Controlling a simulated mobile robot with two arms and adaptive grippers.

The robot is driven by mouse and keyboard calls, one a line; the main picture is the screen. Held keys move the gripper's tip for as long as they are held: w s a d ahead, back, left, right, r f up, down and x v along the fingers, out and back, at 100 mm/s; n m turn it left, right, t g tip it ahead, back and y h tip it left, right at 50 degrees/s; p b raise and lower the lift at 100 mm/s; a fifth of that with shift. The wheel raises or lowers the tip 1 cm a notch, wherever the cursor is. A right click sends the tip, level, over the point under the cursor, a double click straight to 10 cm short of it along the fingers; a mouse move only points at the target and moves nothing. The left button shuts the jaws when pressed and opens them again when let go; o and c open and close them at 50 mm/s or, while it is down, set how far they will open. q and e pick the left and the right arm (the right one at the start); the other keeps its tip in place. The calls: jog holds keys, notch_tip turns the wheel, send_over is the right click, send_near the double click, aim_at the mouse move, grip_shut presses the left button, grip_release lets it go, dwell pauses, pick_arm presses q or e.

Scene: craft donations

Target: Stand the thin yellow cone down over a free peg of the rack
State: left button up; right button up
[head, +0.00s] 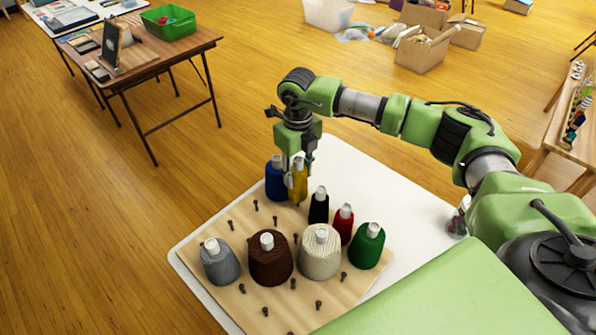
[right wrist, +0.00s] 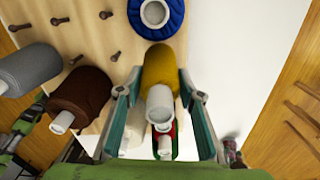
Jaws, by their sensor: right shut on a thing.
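My right gripper (head: 298,177) is shut on the thin yellow cone (head: 299,186), which is upright with its pale tip up. In the right wrist view the yellow cone (right wrist: 162,66) sits between both fingers. It is close to the blue cone (head: 274,182), near the rack's right-hand edge in that view. I cannot tell whether its base touches anything; the spot under it is hidden. The rack (head: 210,293) is a pale wooden board with several short dark pegs. Free pegs show at the left (head: 256,205), in the middle and along the front (head: 319,304). My left gripper is not seen.
Black (head: 318,209), red (head: 343,227), green (head: 367,248), cream (head: 320,254), brown (head: 270,261) and grey (head: 218,264) cones stand on the rack. A wooden table (head: 185,50) stands at the back left.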

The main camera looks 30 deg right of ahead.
aim_at(298, 159)
jog(key=shift+f+b, duration=1.55)
jog(key=shift+f, duration=0.75)
jog(key=shift+f, duration=0.25)
jog(key=o, duration=1.2)
jog(key=shift+r, duration=0.2)
notch_tip(298, 159, up, 12)
jog(key=shift+f, duration=0.15)
